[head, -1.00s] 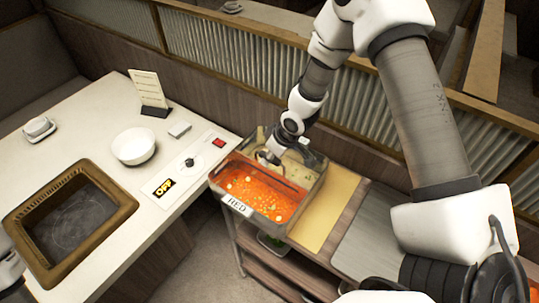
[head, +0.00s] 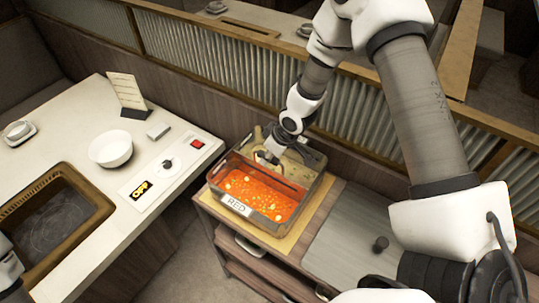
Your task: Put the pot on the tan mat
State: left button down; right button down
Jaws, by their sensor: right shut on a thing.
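The pot (head: 262,222) is a square, clear-walled vessel with a divider, a RED label on its front, red broth in the near part and paler broth behind. It is upright over the tan mat (head: 292,240) on the cart; mat shows along its front and right sides. Whether its base touches the mat is hard to tell. My right gripper (head: 270,156) reaches down from behind and is shut on the pot near its divider; the fingertips are partly hidden. My left gripper is out of view; only a piece of my left arm shows at the left edge.
Left is a white table with a framed square well (head: 58,218), a white bowl (head: 110,149), a control panel (head: 165,170) and a card stand (head: 126,96). A ribbed partition (head: 215,75) runs behind.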

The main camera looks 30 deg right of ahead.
jog(key=shift+d, duration=0.1)
jog(key=shift+s+d+r, duration=0.1)
dwell(0.4)
jog(key=shift+f, duration=0.35)
jog(key=shift+c, duration=0.6)
grip_release()
jog(key=shift+s+f, duration=0.1)
